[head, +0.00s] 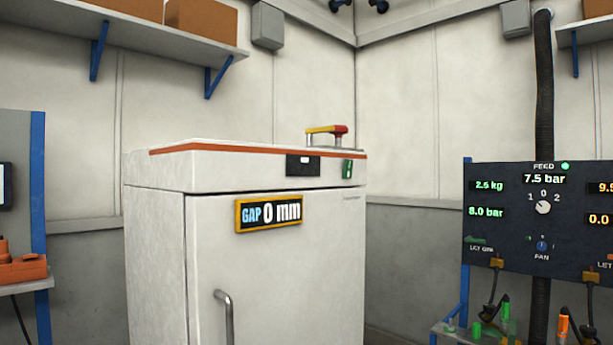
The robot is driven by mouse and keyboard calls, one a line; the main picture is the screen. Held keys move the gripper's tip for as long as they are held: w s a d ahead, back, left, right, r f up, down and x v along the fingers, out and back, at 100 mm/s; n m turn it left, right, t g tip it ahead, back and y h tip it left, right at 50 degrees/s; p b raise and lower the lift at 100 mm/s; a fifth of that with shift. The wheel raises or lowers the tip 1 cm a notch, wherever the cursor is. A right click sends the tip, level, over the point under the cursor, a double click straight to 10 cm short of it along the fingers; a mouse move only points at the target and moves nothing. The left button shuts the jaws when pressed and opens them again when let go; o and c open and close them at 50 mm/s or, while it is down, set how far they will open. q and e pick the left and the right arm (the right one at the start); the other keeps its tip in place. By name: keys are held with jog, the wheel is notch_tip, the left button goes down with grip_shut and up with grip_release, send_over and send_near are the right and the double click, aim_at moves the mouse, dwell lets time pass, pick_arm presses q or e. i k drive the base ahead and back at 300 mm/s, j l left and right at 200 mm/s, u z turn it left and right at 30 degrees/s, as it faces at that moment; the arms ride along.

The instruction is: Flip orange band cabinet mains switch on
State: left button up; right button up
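The white cabinet (155,240) with the orange band (215,148) along its upper edge stands in the middle of the head view. On its top panel, near the right back, is a red and yellow rotary-style handle (327,131) lying roughly level. On the band's front face are a black plate with a small white display (303,165) and a small green switch (347,169) near the right corner. Which of these is the mains switch, and its position, I cannot tell. The door looks closed, with a sign reading "GAP 0 mm" (268,214). Neither gripper is in view.
The cabinet has a vertical door handle (225,315). On the right is a dark control panel (520,255) with gauges, a dial and cables. A wall shelf (150,35) with brown boxes is at upper left. An orange device (22,266) sits on a left bench.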

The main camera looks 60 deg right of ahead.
aim_at(347, 170)
jog(key=z, duration=2.1)
